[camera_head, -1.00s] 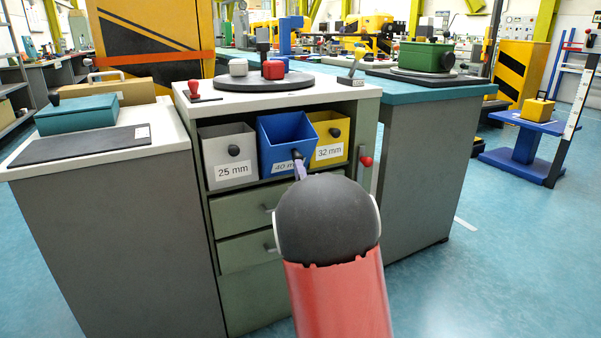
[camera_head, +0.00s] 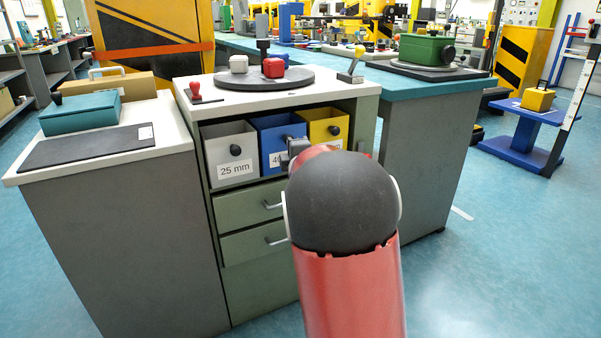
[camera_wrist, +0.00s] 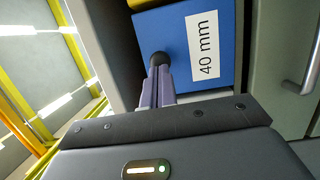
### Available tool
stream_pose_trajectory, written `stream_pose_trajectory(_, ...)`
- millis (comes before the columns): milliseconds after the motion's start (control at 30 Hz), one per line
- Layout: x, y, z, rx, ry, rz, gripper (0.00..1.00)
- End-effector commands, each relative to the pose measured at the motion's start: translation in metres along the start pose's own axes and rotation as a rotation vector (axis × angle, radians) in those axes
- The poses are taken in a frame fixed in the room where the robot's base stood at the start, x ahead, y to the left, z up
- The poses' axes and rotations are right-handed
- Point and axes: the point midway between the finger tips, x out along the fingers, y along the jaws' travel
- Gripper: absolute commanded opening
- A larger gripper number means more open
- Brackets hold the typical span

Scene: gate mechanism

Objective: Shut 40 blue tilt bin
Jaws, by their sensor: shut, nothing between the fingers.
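The blue tilt bin (camera_head: 272,131) sits in the cabinet opening between a grey and a yellow bin, its front about in line with theirs. In the wrist view its blue front (camera_wrist: 190,50) carries a "40 mm" label (camera_wrist: 203,45) and a dark round knob (camera_wrist: 158,60). My gripper (camera_wrist: 158,72) is shut and empty, its fingertips at the knob; they look to be touching it. In the head view my gripper (camera_head: 288,158) is in front of the blue bin, and my arm hides part of the bin's front and label.
The grey 25 mm bin (camera_head: 228,158) is at the left and the yellow bin (camera_head: 325,128) at the right, close beside the blue one. Drawers with handles (camera_head: 250,208) are below. A dark turntable with blocks (camera_head: 264,82) stands on the cabinet top.

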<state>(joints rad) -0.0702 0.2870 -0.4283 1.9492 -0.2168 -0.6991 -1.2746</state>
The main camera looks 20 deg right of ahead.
Motion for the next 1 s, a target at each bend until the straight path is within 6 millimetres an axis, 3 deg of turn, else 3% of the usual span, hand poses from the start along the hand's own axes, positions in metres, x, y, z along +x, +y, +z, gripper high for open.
stream_pose_trajectory(1000, 0.0102, 0.0066, -0.0024, 0.001, 0.001, 0.006, 0.00)
